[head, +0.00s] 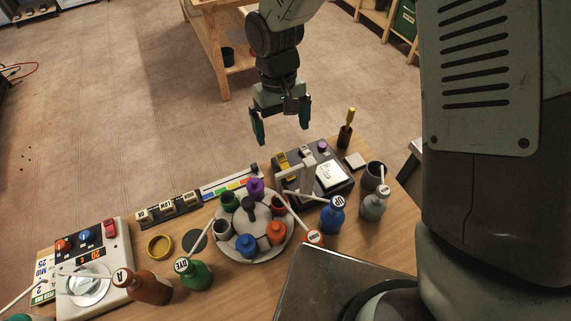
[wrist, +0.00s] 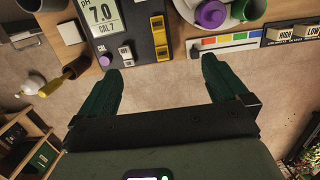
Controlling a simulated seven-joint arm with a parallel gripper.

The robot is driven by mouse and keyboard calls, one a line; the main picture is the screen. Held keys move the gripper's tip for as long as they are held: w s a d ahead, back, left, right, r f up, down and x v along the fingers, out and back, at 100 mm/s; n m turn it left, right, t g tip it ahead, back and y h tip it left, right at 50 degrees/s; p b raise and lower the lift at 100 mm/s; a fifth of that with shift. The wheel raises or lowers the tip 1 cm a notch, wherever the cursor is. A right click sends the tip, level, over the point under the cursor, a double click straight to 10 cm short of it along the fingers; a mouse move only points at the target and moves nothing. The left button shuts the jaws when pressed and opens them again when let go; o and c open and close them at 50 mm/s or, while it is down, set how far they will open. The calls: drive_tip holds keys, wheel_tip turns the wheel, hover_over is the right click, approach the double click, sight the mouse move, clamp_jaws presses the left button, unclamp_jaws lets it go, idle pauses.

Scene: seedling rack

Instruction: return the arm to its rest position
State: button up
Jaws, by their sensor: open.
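My gripper (head: 281,128) hangs from the arm at the top centre of the head view, fingers pointing down. It is past the far edge of the wooden table (head: 268,278), and floor shows behind it. In the wrist view my gripper (wrist: 160,85) has its two green fingers wide apart with nothing between them. The fingertips are near the table's edge in that view. They look apart from the objects there.
A grey pH meter (head: 343,195) stands near the far edge, with a yellow-handled tool (head: 348,125) beside it. A round carousel (head: 262,249) holds several coloured pots. Brown (head: 150,288) and green (head: 195,275) bottles stand in front. The floor beyond is open, with a wooden rack (head: 208,45) behind.

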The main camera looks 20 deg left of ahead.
wheel_tip(320, 180, up, 6)
drive_tip(key=shift+w+a+r, duration=0.25)
drive_tip(key=shift+a, duration=0.05)
clamp_jaws()
idle(0.5)
idle(0.3)
idle(0.5)
drive_tip(key=t+y, duration=0.1)
approach(281, 157)
drive_tip(key=shift+f, duration=3.85)
drive_tip(key=shift+r, duration=3.45)
